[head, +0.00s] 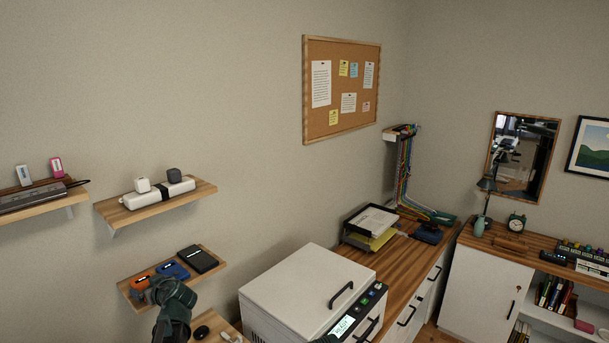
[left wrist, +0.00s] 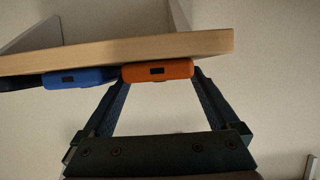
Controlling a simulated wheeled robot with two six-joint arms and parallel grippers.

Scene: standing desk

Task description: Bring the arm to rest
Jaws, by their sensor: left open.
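My left gripper (head: 158,288) is at the front edge of the low wooden wall shelf (head: 207,268), at its left part. In the left wrist view the gripper (left wrist: 161,82) is open. Its two fingers point at an orange device (left wrist: 157,71), which lies between or just beyond the fingertips; I cannot tell if they touch it. The orange device also shows in the head view (head: 139,282), partly hidden by the gripper. A blue device (head: 174,271) lies beside it on the shelf, and it shows in the left wrist view (left wrist: 80,78).
A black device (head: 198,259) lies at the shelf's right end. A higher shelf (head: 110,211) holds a power strip (head: 160,192). A white machine (head: 300,286) stands on the right, near a wooden desk top (head: 400,262). Open air lies in front of the wall.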

